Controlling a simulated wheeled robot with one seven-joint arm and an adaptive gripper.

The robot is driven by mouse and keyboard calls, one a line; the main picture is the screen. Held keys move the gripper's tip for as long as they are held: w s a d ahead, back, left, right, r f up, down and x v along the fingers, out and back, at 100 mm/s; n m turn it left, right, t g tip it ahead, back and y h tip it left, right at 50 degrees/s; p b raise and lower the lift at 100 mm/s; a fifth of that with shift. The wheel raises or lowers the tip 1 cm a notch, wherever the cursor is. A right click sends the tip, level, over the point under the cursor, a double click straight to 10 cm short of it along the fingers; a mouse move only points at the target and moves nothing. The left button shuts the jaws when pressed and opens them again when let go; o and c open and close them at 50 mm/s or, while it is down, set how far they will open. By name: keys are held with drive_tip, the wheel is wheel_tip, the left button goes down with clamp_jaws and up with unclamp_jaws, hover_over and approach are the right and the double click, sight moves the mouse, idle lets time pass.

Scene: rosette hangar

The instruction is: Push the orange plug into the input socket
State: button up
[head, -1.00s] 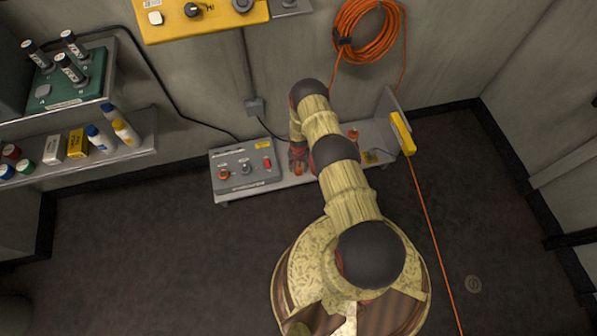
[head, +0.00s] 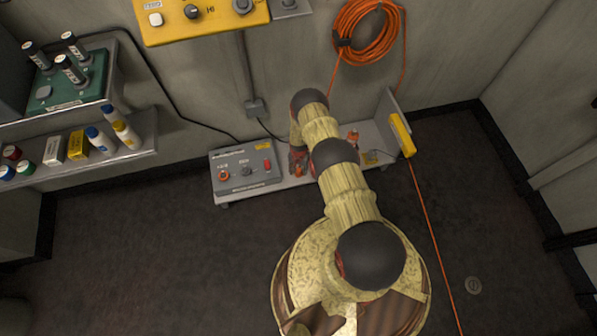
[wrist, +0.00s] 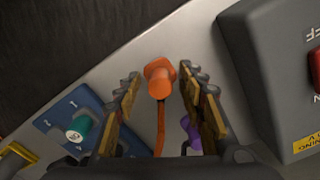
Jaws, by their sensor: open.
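The orange plug (wrist: 159,80) stands on the grey shelf in the wrist view, its orange cord running down the picture. My gripper (wrist: 161,88) is open, with one finger on each side of the plug. I cannot tell whether either finger touches it. In the head view my gripper (head: 298,161) is low over the shelf, just right of the grey box (head: 262,178), and my arm partly covers it. The box has an orange-ringed socket (head: 223,174) at its left, likely the input; its label is too small to read surely.
The grey box has a red switch (head: 267,164). A yellow block (head: 402,134) stands at the shelf's right end. Coiled orange cable (head: 367,40) hangs above.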

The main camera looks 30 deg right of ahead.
sight(299, 169)
drive_tip(key=c, duration=0.3)
idle(0.6)
clamp_jaws()
idle(0.4)
drive_tip(key=shift+r, duration=0.15)
drive_tip(key=shift+r+p, duration=1.8)
drive_tip(key=shift+r, duration=1.1)
